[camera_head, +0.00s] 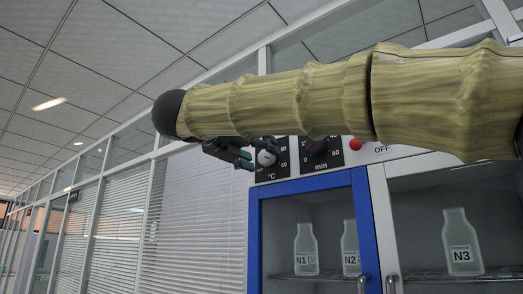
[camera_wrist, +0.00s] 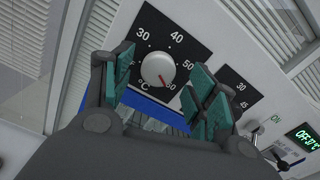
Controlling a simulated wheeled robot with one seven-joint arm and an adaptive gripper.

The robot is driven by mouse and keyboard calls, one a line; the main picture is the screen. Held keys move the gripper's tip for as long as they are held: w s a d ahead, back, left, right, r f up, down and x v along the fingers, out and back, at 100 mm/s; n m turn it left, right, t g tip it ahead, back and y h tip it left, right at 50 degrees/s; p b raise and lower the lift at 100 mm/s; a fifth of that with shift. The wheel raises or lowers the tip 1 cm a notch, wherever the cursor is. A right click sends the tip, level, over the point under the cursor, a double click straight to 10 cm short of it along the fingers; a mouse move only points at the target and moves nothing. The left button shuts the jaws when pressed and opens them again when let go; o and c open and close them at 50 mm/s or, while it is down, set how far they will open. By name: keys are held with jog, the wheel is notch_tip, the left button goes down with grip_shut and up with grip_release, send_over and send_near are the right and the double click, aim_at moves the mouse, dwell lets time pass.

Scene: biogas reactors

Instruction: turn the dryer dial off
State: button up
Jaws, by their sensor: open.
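The dryer's °C dial is a round white knob (camera_wrist: 158,70) on a black plate marked 30, 40, 50 and 60. Its red mark shows at the lower side, pointing toward the 60. In the head view the knob (camera_head: 266,158) sits at the left end of the panel, partly hidden by my gripper. My gripper (camera_wrist: 166,82) is open, with teal finger pads on either side of the knob in the wrist view. In the head view my gripper (camera_head: 240,155) is at the knob's left. I cannot tell whether the pads touch it.
A min dial (camera_head: 318,147) and a red button (camera_head: 355,144) by an OFF label are to the right. Below is a blue-framed door (camera_head: 254,235) with bottles N1 (camera_head: 306,250) and N2 (camera_head: 349,245); bottle N3 (camera_head: 461,245) is farther right.

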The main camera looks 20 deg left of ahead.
jog(key=shift+x, duration=0.9)
jog(key=shift+f, duration=0.1)
jog(key=shift+s, duration=0.1)
jog(key=c, duration=1)
jog(key=shift+c, duration=0.2)
